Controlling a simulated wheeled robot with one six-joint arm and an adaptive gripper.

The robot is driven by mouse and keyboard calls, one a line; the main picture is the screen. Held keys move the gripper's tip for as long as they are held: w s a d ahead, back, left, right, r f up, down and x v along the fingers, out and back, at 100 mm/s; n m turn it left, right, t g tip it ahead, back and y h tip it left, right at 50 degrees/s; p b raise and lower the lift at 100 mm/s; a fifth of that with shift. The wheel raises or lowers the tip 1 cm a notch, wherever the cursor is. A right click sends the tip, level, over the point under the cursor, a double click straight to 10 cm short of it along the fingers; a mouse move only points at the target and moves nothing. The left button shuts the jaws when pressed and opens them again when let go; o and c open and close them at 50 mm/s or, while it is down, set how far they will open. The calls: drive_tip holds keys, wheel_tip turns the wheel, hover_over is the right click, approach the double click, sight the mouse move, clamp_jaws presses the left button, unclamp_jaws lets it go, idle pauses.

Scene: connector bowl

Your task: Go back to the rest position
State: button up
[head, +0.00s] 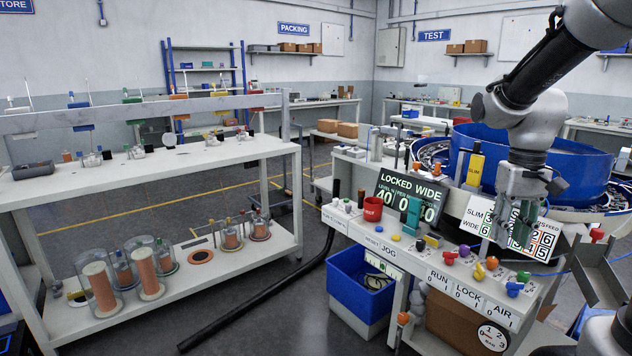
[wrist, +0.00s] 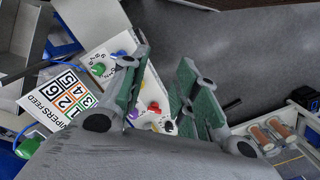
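My gripper (head: 516,215) hangs from my arm at the right of the head view, fingers pointing down, in front of the sign with the numbered squares (head: 543,240). In the wrist view my gripper (wrist: 160,85) shows two grey fingers with green pads. They stand apart with nothing held between them. The control console (head: 425,255) with its coloured knobs and switches lies below and beside the gripper. Part of it shows through the gap between the fingers. I cannot tell the exact height of the fingertips above the console.
A large blue bowl (head: 580,155) stands behind the gripper. A dark display reading "LOCKED WIDE" (head: 408,192) and a yellow "SLIM" block (head: 475,167) stand close by. A metal chute (head: 597,270) is at right. A blue bin (head: 358,285) sits below; a workbench (head: 200,160) is at left.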

drive_tip(key=s+a+r+t, duration=0.1)
drive_tip(key=s+r+t, duration=0.1)
drive_tip(key=s, duration=0.4)
drive_tip(key=s+a+r+n+t, duration=0.1)
drive_tip(key=s+a+r+t, duration=0.1)
drive_tip(key=s, duration=0.5)
drive_tip(key=shift+r+t, duration=0.6)
drive_tip(key=shift+r, duration=0.25)
drive_tip(key=shift+s, duration=0.1)
idle(0.3)
